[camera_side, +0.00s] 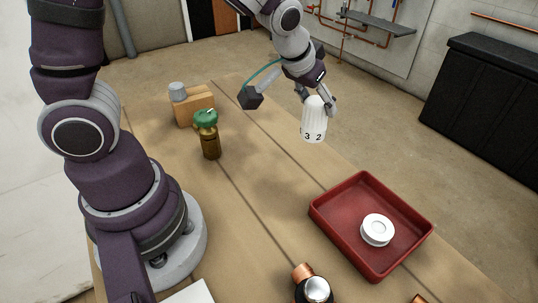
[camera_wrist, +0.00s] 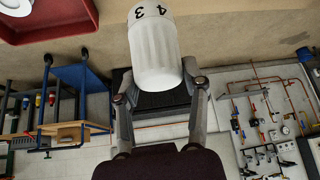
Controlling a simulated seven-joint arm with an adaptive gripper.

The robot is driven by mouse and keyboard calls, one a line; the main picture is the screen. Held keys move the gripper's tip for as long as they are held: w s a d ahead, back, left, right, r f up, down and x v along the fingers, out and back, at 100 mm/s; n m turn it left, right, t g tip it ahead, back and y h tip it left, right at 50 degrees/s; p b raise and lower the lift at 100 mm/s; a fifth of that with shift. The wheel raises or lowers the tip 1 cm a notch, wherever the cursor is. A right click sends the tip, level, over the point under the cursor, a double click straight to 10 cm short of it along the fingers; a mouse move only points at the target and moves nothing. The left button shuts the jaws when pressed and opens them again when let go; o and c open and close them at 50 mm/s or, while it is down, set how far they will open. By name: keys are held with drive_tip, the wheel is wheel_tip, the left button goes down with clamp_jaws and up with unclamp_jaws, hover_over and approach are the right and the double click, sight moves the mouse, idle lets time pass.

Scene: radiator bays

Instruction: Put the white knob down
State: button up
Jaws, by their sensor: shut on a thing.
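The white knob (camera_side: 314,121) is a ribbed cylinder with dark numbers around its lower edge. My gripper (camera_side: 318,101) is shut on its upper end and holds it in the air, beyond the far side of the red tray in the side view. The knob looks close to upright there, with the numbered end down. In the wrist view the knob (camera_wrist: 154,50) sits between the two fingers of my gripper (camera_wrist: 160,84), its numbered end pointing away from my palm.
A red tray (camera_side: 334,228) on the wooden table (camera_side: 255,215) holds a round white piece (camera_side: 377,230). A copper-and-silver valve part (camera_side: 314,288) is at the front. The table's middle is clear.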

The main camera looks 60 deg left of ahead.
drive_tip(key=a+n+g+y, duration=0.45)
drive_tip(key=a+n, duration=0.55)
drive_tip(key=a, duration=1.2)
drive_tip(key=shift+n+t, duration=0.3)
drive_tip(key=shift+t, duration=0.05)
drive_tip(key=f, duration=0.3)
drive_tip(key=a+f, duration=0.1)
drive_tip(key=f, duration=0.5)
drive_tip(key=shift+s+a+f, duration=0.15)
drive_tip(key=shift+a, duration=0.1)
drive_tip(key=shift+f, duration=0.2)
drive_tip(key=o, duration=1.2)
